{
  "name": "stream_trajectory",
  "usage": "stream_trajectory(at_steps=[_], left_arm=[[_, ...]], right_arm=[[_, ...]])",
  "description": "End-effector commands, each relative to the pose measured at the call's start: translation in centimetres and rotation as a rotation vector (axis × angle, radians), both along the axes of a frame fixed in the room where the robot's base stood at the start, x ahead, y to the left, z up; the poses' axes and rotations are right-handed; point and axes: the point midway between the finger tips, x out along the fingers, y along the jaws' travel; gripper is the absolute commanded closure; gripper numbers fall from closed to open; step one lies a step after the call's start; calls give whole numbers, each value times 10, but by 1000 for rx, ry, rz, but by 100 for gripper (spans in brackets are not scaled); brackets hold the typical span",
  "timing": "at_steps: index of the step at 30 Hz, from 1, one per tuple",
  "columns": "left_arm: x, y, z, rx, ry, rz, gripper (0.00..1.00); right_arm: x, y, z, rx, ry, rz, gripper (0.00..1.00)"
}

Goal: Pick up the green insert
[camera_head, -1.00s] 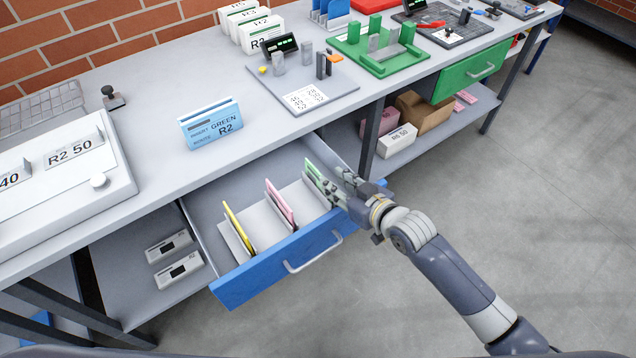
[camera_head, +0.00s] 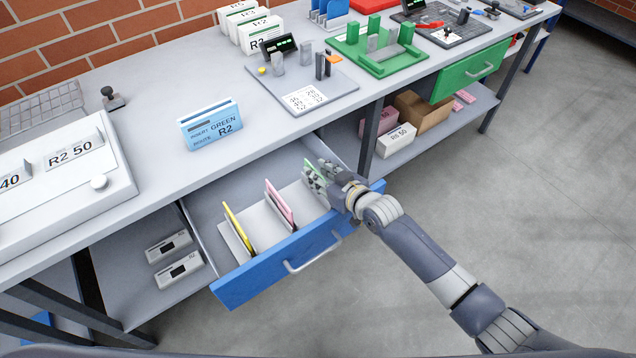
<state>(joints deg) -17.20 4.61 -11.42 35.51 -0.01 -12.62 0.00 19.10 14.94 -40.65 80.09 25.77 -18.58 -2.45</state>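The green insert (camera_head: 308,166) stands upright in the right part of the open blue-fronted drawer (camera_head: 284,262), mostly hidden behind my gripper. My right gripper (camera_head: 314,176) is at the green insert, its fingers overlapping it in the picture. I cannot tell whether the fingers are closed on it. A pink insert (camera_head: 279,204) and a yellow insert (camera_head: 238,228) stand in the drawer to the left. A blue card holder (camera_head: 211,126) on the bench reads "INSERT GREEN ROUTE R2". My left gripper is not in view.
The bench top (camera_head: 150,85) lies behind the drawer. A grey fixture plate (camera_head: 335,88) and a green fixture (camera_head: 378,55) stand on it. A table leg (camera_head: 372,135) is close right of the drawer. Boxes (camera_head: 397,140) sit on the lower shelf. The floor at right is clear.

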Motion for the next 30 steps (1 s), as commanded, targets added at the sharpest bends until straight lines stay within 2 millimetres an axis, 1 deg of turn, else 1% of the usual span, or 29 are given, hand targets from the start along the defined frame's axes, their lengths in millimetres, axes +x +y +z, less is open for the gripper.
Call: stream_trajectory(at_steps=[4,5,6,8,9,19,22,26,30], left_arm=[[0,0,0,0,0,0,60],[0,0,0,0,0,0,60],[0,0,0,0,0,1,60],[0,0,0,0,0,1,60],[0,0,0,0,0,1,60],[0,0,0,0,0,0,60],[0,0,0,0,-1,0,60],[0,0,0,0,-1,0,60],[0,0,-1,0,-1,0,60]], right_arm=[[0,0,0,0,0,0,72],[0,0,0,0,0,0,76],[0,0,0,0,0,0,85],[0,0,0,0,0,0,99],[0,0,0,0,0,0,100],[0,0,1,1,-1,0,100],[0,0,6,2,-2,0,100],[0,0,22,3,-4,0,100],[1,0,50,3,-6,0,100]])
